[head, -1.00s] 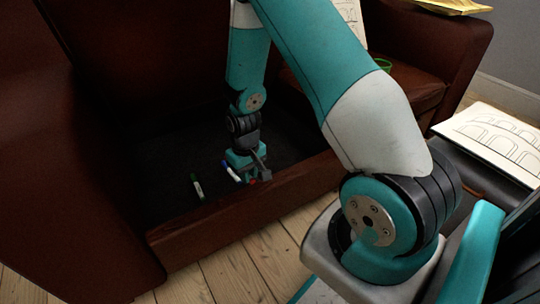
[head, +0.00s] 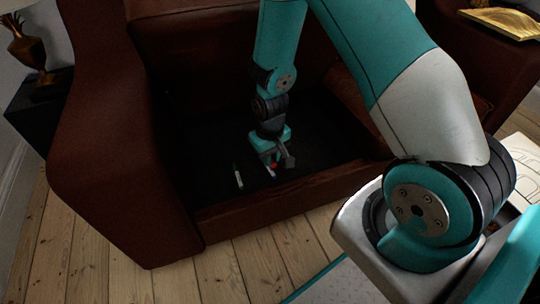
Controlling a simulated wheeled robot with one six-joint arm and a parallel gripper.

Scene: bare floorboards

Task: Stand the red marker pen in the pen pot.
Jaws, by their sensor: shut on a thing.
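The red marker pen (head: 275,165) shows only as a small red spot at the fingertips of my gripper (head: 279,162). My gripper points down and is shut on it; the fingers hide most of the pen, and its tilt cannot be told. The gripper is low over the dark seat area of the brown sofa, just above a blue-and-white pen. The pen pot is not visible in the current view; my arm covers part of the scene.
A green-and-white pen (head: 238,177) and a blue-and-white pen (head: 271,173) lie on the dark sofa seat (head: 200,150). The sofa's front board (head: 300,192) rises before them. A vase (head: 28,45) stands on a dark stand at left. Floorboards (head: 150,275) in front are clear.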

